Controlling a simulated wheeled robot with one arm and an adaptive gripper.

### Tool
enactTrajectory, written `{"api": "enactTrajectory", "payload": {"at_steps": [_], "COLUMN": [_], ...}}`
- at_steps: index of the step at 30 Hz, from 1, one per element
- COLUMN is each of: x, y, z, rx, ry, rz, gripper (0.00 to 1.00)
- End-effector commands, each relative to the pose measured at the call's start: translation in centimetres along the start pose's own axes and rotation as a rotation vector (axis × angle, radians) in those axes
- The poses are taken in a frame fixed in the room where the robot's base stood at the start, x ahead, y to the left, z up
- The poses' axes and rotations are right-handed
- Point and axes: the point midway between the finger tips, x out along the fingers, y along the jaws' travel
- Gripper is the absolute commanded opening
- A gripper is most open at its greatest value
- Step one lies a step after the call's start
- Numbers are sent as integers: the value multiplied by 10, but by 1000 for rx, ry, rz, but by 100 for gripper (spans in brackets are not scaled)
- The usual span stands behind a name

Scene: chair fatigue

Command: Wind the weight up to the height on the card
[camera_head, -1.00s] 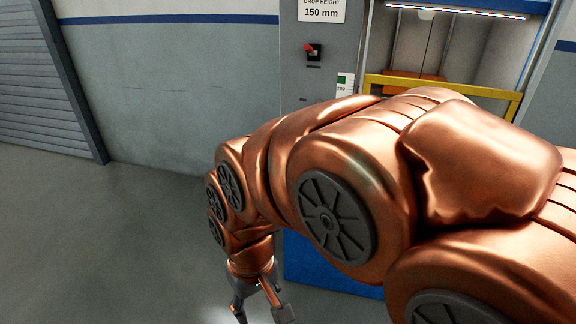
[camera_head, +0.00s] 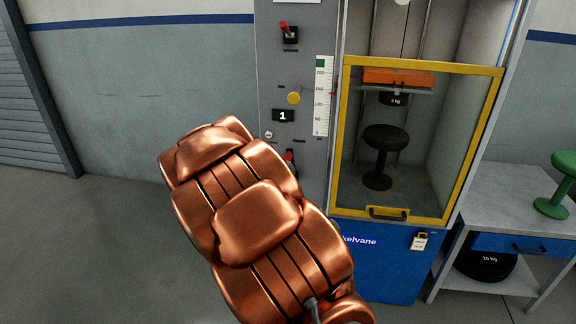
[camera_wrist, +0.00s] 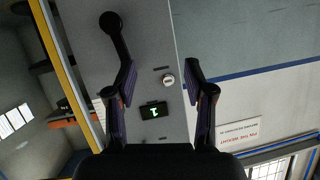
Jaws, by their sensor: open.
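The orange carriage (camera_head: 398,77) hangs high in the test cabinet, with a dark round weight (camera_head: 395,99) marked in kg below it. A white height scale (camera_head: 322,95) with a green patch near its top stands on the grey panel left of the cabinet. Only the bottom edge of the card (camera_head: 292,1) shows now. A small display (camera_head: 283,115) reads 1. In the wrist view my gripper (camera_wrist: 160,75) is open and empty, facing the panel. The display (camera_wrist: 153,110) and a black crank-like arm (camera_wrist: 112,30) show there. In the head view my gripper is hidden.
A yellow-framed guard (camera_head: 345,150) is closed before a black stool (camera_head: 384,140). The panel carries a red-tipped switch (camera_head: 289,33), a yellow knob (camera_head: 294,98) and another red-tipped lever (camera_head: 289,157). A bench (camera_head: 500,195) stands right. The left floor is clear.

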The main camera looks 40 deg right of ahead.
Motion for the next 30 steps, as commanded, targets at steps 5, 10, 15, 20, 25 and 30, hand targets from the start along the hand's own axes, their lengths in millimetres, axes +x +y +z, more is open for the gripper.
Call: {"api": "enactTrajectory", "payload": {"at_steps": [5, 10, 15, 20, 25, 30], "x": [36, 45, 48, 56, 75, 96], "y": [37, 53, 59, 60, 63, 64], "z": [-16, -32, -38, -45, -54, -61], "rx": [6, 0, -6, -5, -4, -4], "ry": [225, 357, 405, 412, 412, 409], "rz": [59, 79, 85, 86, 86, 85], "gripper": [53, 53, 53, 53, 53, 53]}}
